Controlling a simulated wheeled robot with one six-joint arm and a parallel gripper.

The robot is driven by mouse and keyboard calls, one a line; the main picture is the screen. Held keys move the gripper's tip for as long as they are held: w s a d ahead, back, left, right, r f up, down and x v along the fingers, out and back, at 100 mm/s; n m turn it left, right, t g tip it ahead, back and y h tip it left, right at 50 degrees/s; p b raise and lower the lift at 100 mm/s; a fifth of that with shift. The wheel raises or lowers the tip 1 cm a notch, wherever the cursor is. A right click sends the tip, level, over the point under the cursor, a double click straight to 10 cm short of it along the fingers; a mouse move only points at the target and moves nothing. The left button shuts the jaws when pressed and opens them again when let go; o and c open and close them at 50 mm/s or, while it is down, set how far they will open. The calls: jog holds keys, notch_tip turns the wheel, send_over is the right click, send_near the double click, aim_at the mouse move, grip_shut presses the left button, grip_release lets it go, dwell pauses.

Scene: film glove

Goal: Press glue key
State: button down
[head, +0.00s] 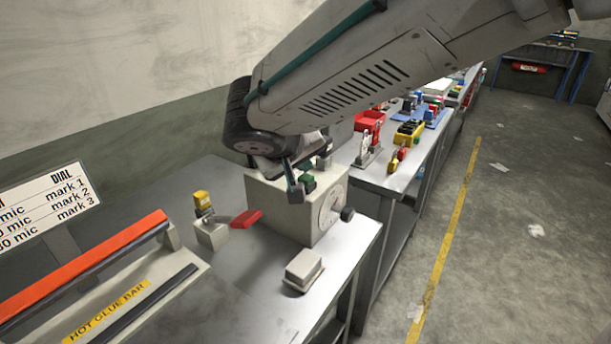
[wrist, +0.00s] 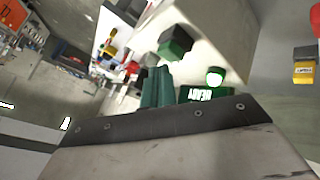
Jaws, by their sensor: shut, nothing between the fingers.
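A beige box (head: 283,210) with a round dial (head: 331,208) stands on the steel bench. My gripper (head: 295,188) is shut and empty, pointing down at the box top; I cannot tell whether it touches. A low grey block (head: 303,270) with a pale top sits in front of the box. No part bears a readable glue key label, so I cannot tell which is the key.
A small block with a yellow top (head: 202,200) and a red lever (head: 246,219) stand left of the box. The orange-topped hot glue bar (head: 85,268) is at lower left, below a dial sign (head: 45,205). Red and yellow items (head: 370,125) stand behind.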

aim_at(304, 180)
jog(key=shift+f, duration=0.1)
jog(key=shift+f, duration=0.5)
dwell(0.3)
jog(key=shift+r, duration=0.6)
jog(key=shift+r, duration=3)
